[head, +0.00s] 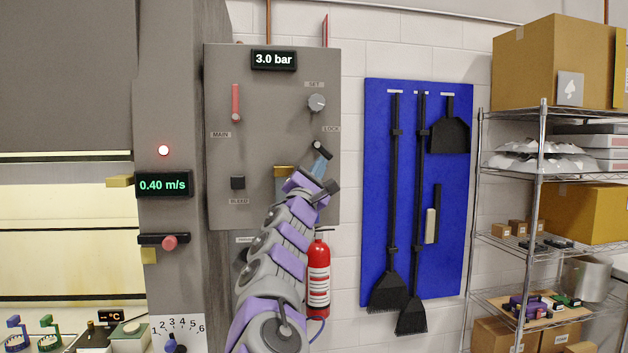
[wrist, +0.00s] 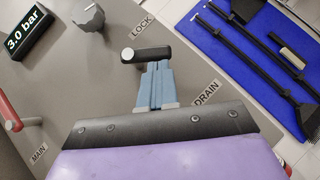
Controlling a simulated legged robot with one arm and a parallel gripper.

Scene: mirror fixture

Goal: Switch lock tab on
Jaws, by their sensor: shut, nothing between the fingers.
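The lock tab (head: 318,146) is a short black lever on the grey panel (head: 270,120), below the LOCK label. In the wrist view the lock tab (wrist: 147,54) lies nearly crosswise, with a round grey end at its left. My gripper (head: 321,163) is right below the tab in the head view. In the wrist view the blue fingers of my gripper (wrist: 157,68) are closed together, with nothing between them. Their tips are at the tab's lower edge, near its right half. I cannot tell whether they touch it.
The SET knob (head: 316,102), the red MAIN lever (head: 236,102) and the BLEED control (head: 238,183) are on the same panel. A display (head: 274,60) reads 3.0 bar. A fire extinguisher (head: 318,280) hangs below. A blue tool board (head: 418,190) is to the right.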

